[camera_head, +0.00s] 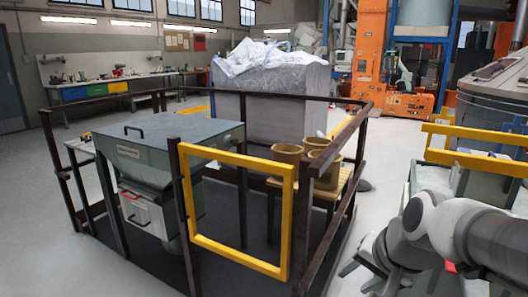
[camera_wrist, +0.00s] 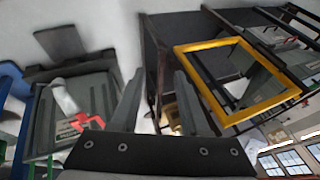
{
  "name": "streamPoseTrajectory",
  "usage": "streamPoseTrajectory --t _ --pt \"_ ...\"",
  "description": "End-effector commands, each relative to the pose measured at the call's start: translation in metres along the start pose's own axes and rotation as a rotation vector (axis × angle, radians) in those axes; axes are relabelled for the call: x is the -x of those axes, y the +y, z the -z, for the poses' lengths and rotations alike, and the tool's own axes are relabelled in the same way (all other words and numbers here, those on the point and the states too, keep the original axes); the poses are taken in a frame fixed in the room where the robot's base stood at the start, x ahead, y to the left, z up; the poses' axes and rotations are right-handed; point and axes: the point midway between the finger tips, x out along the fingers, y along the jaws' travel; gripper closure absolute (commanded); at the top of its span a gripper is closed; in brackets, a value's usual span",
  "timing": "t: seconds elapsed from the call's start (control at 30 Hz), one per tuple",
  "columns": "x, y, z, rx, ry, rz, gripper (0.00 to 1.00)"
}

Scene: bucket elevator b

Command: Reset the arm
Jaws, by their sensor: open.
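My gripper (camera_head: 358,279) is at the lower right of the head view, outside the railed platform and to the right of its yellow gate. In the wrist view my gripper (camera_wrist: 161,76) shows two grey fingers spread apart with nothing between them. My grey arm comes in from the right edge. The yellow gate frame (camera_head: 238,153) closes the near side of the platform, and it also shows in the wrist view (camera_wrist: 207,95), tilted and apart from my fingers.
A grey hopper (camera_head: 150,158) and a wooden table (camera_head: 337,187) with several tan buckets (camera_head: 287,153) stand inside the dark railing (camera_head: 362,140). A yellow-railed bin (camera_head: 477,163) is at the right. A workbench (camera_head: 115,88) lines the back wall. Floor left of the platform is clear.

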Motion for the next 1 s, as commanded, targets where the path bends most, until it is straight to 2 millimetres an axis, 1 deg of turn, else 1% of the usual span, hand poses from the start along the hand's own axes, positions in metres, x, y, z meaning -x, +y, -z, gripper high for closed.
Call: streamPoseTrajectory --t 0.03,0.1,0.23,0.4,0.43,0.47,0.67,0.9,1.0 --pt "0.013 -0.001 -0.012 0.091 0.005 0.001 0.55" --pt "0.027 -0.001 -0.029 0.217 0.005 -0.011 0.55" --pt "0.047 0.005 -0.055 0.422 0.013 -0.051 0.55" --pt "0.067 0.019 -0.083 0.653 0.027 -0.13 0.55" --pt "0.079 0.013 -0.078 0.654 0.023 -0.13 0.55" --pt "0.086 0.009 -0.074 0.649 0.02 -0.128 0.55" --pt "0.124 -0.007 -0.059 0.644 0.019 -0.125 0.55" --pt "0.176 -0.031 -0.039 0.641 0.019 -0.124 0.55" --pt "0.194 -0.038 -0.032 0.641 0.019 -0.124 0.55"
